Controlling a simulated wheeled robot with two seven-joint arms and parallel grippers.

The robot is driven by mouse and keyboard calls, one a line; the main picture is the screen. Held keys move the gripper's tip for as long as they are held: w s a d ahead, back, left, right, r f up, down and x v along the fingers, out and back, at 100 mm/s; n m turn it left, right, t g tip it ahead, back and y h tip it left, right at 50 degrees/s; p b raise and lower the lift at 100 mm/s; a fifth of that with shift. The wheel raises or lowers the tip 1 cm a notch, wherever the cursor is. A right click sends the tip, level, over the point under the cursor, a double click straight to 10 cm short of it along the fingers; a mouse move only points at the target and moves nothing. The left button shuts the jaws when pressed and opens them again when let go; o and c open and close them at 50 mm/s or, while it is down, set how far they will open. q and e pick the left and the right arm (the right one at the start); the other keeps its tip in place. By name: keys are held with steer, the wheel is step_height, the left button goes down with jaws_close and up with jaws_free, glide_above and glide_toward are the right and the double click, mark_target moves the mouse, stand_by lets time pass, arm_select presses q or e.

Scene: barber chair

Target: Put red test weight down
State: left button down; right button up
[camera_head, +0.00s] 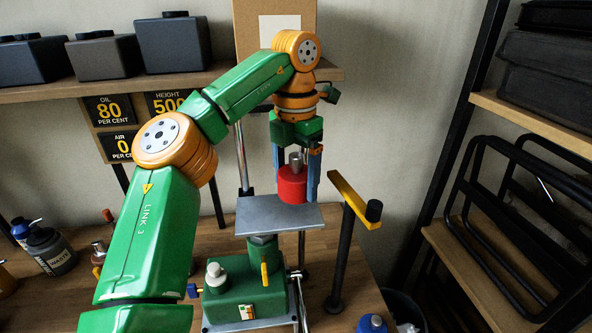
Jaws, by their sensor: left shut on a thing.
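The red test weight (292,188) is a short red cylinder with a grey metal knob on top. My left gripper (297,172) points down with its two blue fingers on either side of the weight, shut on it. The weight is upright over the back right part of a grey metal plate (262,217). I cannot tell whether its base touches the plate. The plate sits on a green press-like base (238,290) with metal posts. My right gripper is not in view.
A yellow lever arm (347,198) on a black post stands close to the plate's right. Bottles (50,250) stand on the wooden bench at left. A shelf with dark boxes (172,43) and gauge signs (109,110) is behind. A rack with black frames (520,220) is at right.

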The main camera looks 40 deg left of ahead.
mark_target(296, 193)
arm_select(q)
steer(key=shift+w+a+f, duration=0.15)
steer(key=shift+f, duration=0.15)
steer(key=shift+d+f, duration=0.2)
steer(key=shift+f, duration=0.8)
steer(key=shift+a+f, duration=0.15)
steer(key=shift+f, duration=0.25)
